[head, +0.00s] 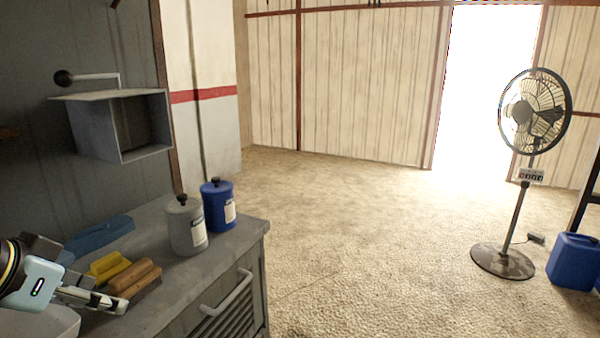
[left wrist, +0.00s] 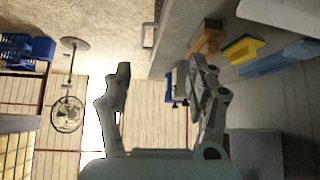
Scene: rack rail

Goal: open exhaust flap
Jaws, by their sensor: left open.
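A grey metal exhaust box (head: 122,125) is fixed to the dark wall at the left of the head view. A thin plate, which looks like the flap (head: 105,95), lies nearly flat along its top; the side facing the room looks open. A lever with a dark round knob (head: 63,78) sticks out to the left above the plate. My left gripper (head: 112,302) is low at the left, over the counter's near end, well below and apart from the box. In the left wrist view its fingers (left wrist: 165,75) are spread with nothing held. My right gripper is not in view.
The grey counter (head: 240,232) holds a grey canister (head: 186,227), a blue canister (head: 218,205), a yellow block (head: 107,266), a wooden-backed brush (head: 134,278) and a blue item (head: 98,236). A fan (head: 533,115) and blue jug (head: 573,262) stand right. The middle floor is clear.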

